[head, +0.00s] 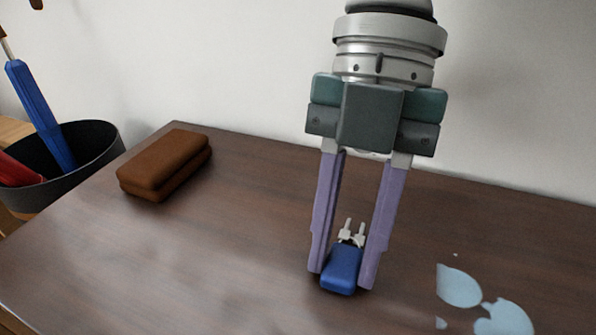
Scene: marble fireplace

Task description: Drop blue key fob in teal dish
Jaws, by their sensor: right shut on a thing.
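The blue key fob (341,272), with small pale keys (352,234) at its far end, is between the purple fingers of my right gripper (342,277). The gripper points down from above and is shut on the fob, one finger on each side. The fob is at or just above the dark wooden tabletop; I cannot tell if it touches. No teal dish is recognisable in the head view. My left gripper is not in view.
A brown wallet-like case (165,165) lies at the left back of the table (230,240). Flat pale-blue patches (459,287) mark the right front. A black bin (95,150) with blue and red umbrellas stands off the left edge. A white wall (220,60) is behind.

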